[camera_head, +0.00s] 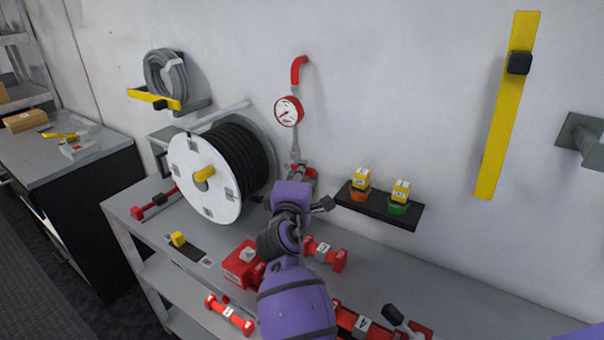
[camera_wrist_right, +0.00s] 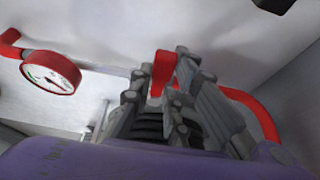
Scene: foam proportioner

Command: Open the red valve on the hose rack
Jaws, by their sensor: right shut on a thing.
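The red valve (camera_head: 308,171) is on the wall pipe below the round gauge (camera_head: 288,111), just right of the hose reel (camera_head: 206,176). My right arm reaches up to it, and its purple wrist hides much of the valve in the head view. In the right wrist view, a red handle piece (camera_wrist_right: 163,70) stands between the two grey fingers of my right gripper (camera_wrist_right: 160,88). The fingers are shut on it. The valve's exact turn angle is hard to tell. My left gripper is not in view.
A black shelf (camera_head: 378,207) with two yellow-topped items is right of my wrist. Red fittings (camera_head: 229,314) lie on the grey bench (camera_head: 440,290) below. A coiled hose (camera_head: 165,74) hangs at upper left. The wall above the shelf is clear.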

